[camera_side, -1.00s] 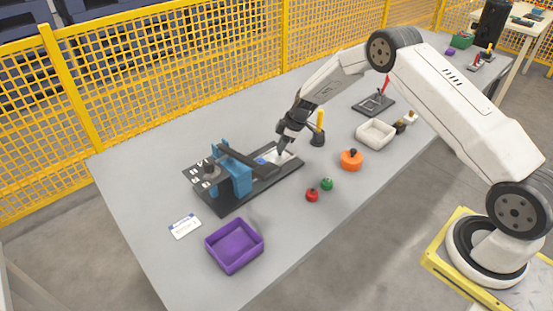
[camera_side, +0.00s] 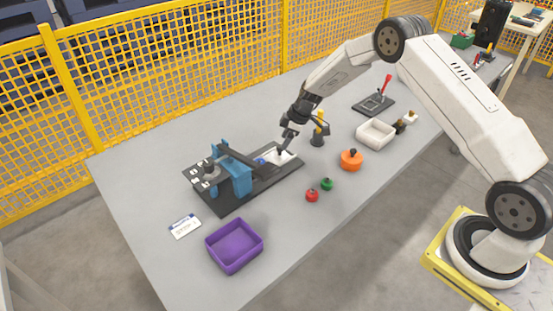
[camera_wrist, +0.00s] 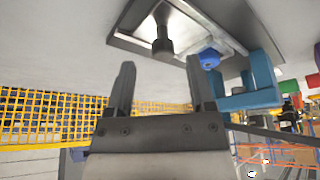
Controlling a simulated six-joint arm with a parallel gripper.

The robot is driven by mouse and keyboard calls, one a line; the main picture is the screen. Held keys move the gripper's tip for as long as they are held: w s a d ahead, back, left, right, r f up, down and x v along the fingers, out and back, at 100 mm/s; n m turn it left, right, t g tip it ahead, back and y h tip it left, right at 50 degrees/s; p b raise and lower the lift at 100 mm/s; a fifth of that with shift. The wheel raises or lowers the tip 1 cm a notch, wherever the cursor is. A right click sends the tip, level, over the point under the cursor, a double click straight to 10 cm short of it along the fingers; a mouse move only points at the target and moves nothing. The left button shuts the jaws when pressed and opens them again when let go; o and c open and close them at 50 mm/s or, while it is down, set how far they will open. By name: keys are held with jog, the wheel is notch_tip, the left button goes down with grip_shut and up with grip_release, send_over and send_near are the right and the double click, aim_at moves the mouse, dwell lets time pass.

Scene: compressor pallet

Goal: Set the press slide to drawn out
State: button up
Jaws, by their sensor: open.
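The press stands on a dark base plate (camera_side: 225,205), with a blue frame (camera_side: 232,178) at its left part. A pale slide plate (camera_side: 285,158) lies on the right end of the base, outside the frame, with a small blue piece (camera_side: 261,161) on it. In the wrist view, a dark upright knob (camera_wrist: 162,42) stands on the metal plate, near the blue piece (camera_wrist: 209,58) and the blue frame (camera_wrist: 258,82). My gripper (camera_side: 283,147) is just above the slide's right end. Its fingers (camera_wrist: 160,75) are apart and empty, clear of the knob.
A black holder with a yellow handle (camera_side: 318,135) stands right of the press. An orange pot (camera_side: 351,160), red knob (camera_side: 312,196), green knob (camera_side: 327,184) and white tray (camera_side: 362,133) lie further right. A purple bin (camera_side: 215,245) and label card (camera_side: 185,227) are in front.

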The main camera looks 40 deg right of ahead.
jog(key=shift+v, duration=2.6)
jog(key=shift+d, duration=0.1)
jog(key=shift+r, duration=0.1)
jog(key=s+a+r+m+h, duration=0.1)
jog(key=s+a+r+m, duration=0.2)
jog(key=s, duration=0.6)
jog(key=s+a+r+m+h, duration=0.1)
jog(key=s+a+r+m, duration=0.2)
jog(key=s, duration=0.7)
jog(key=s+a+r+m+h, duration=0.1)
jog(key=s+a+r+m, duration=0.2)
jog(key=s, duration=0.6)
jog(key=shift+s+a+r+g, duration=0.2)
jog(key=shift+a+r+g, duration=0.1)
